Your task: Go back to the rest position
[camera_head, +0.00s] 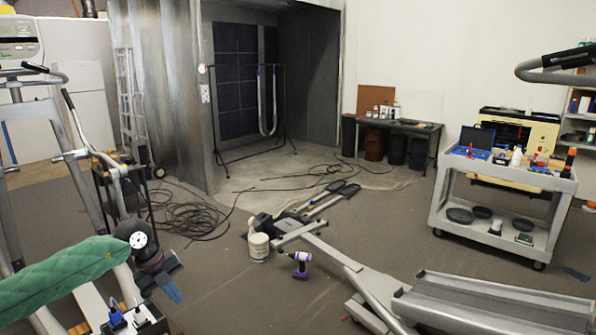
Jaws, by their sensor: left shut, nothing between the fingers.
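My left arm (60,272), in a green quilted sleeve, comes in from the lower left. My left gripper (173,291) is at its end, pointing down and to the right. Its bluish fingers look shut, with nothing held, in front of the grey floor. My right gripper is not in view.
Elliptical machine parts stand close at the left (75,150). A grey frame (330,243) lies mid-floor beside a white bucket (259,247) and a purple drill (300,264). A grey tool cart (445,189) is at the right. Cables (195,218) lie on the floor.

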